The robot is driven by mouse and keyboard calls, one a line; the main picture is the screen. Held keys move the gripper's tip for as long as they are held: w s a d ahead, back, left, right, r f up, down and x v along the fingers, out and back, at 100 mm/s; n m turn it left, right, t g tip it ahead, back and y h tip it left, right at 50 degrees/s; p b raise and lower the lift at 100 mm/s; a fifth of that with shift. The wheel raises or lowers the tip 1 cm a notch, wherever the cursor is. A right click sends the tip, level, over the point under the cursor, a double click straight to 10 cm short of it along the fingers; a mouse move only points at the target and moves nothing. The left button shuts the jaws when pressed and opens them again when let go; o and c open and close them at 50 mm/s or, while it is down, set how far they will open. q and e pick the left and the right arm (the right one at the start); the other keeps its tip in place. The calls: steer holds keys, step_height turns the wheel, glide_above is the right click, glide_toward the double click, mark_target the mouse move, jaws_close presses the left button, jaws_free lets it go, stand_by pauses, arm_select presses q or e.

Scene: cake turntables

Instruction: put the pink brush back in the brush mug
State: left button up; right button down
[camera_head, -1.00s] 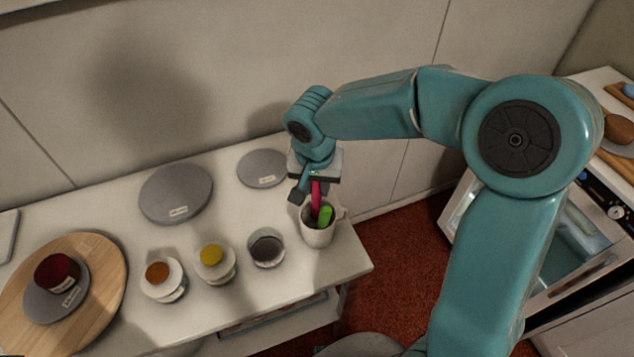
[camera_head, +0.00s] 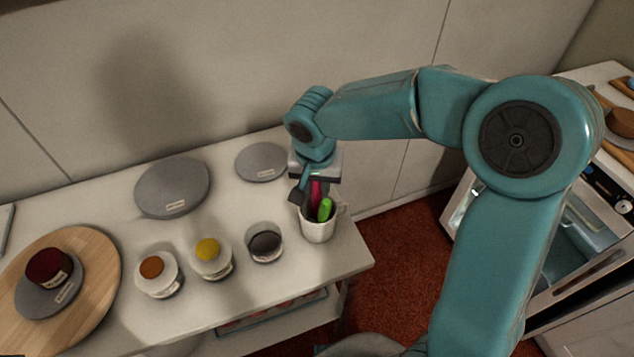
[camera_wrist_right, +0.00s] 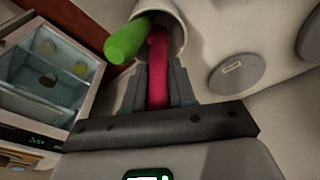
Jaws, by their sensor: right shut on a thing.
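The pink brush (camera_head: 315,192) is held upright by my right gripper (camera_head: 308,198), with its lower end inside the white brush mug (camera_head: 317,230). A green-handled brush (camera_head: 325,209) leans in the same mug. In the right wrist view the pink brush (camera_wrist_right: 158,70) sits between the two fingers of my right gripper (camera_wrist_right: 160,88) and runs into the mug mouth (camera_wrist_right: 178,32), next to the green handle (camera_wrist_right: 126,40). The mug's bottom inside is hidden. My left gripper is in neither view.
A glass with dark contents (camera_head: 265,243) stands left of the mug, then jars with yellow (camera_head: 208,250) and orange (camera_head: 152,267) tops. Grey discs (camera_head: 172,188) lie behind. A wooden board (camera_head: 95,285) carries a dark red cake (camera_head: 48,267). The counter's right edge is close to the mug.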

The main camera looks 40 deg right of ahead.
steer(key=shift+f+b, duration=0.35)
steer(key=shift+f, duration=0.2)
steer(key=c, duration=0.8)
jaws_free()
steer(key=shift+r, duration=0.1)
steer(key=shift+c, duration=0.2)
step_height(320, 180, up, 10)
steer(key=p, duration=0.7)
